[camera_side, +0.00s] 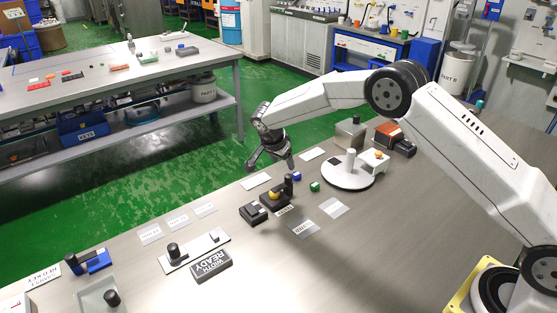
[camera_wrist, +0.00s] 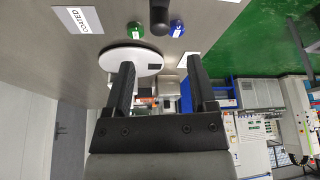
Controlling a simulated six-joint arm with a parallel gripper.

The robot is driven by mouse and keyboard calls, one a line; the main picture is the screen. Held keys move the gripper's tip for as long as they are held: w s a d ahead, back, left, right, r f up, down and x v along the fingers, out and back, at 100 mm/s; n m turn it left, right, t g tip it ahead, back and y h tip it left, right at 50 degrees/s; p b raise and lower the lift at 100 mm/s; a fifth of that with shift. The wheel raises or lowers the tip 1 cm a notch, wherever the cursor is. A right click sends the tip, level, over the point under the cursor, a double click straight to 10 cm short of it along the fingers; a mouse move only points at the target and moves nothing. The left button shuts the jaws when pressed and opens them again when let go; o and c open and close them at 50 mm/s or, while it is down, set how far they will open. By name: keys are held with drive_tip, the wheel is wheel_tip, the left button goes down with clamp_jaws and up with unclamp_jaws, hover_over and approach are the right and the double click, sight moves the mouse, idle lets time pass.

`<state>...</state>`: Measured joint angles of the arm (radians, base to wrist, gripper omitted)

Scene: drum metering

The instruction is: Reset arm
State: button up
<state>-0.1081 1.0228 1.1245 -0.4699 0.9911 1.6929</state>
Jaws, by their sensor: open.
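My gripper (camera_side: 270,165) hangs above the back edge of the grey workbench, left of the round white turntable (camera_side: 340,180). Its two dark fingers are apart with nothing between them; in the wrist view my gripper (camera_wrist: 160,70) also shows open and empty. Beyond the fingers in the wrist view are the white disc (camera_wrist: 112,60), a green block (camera_wrist: 135,30), a blue block (camera_wrist: 177,29) and a dark post (camera_wrist: 159,15). In the side view the blue block (camera_side: 297,176) and green block (camera_side: 315,187) stand on the bench right of the gripper.
A black device with a yellow part (camera_side: 272,196) and a small black box (camera_side: 252,213) sit below my gripper. The bench's front right is clear.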

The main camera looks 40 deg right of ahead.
idle(0.3)
drive_tip(key=s+r+n+y, duration=0.2)
drive_tip(key=s+n, duration=0.5)
drive_tip(key=s, duration=0.9)
drive_tip(key=s+r+n+t+y, duration=0.1)
drive_tip(key=s+r+n, duration=0.3)
drive_tip(key=s, duration=1.2)
drive_tip(key=n+y, duration=0.1)
drive_tip(key=n, duration=0.3)
drive_tip(key=shift+t, duration=0.3)
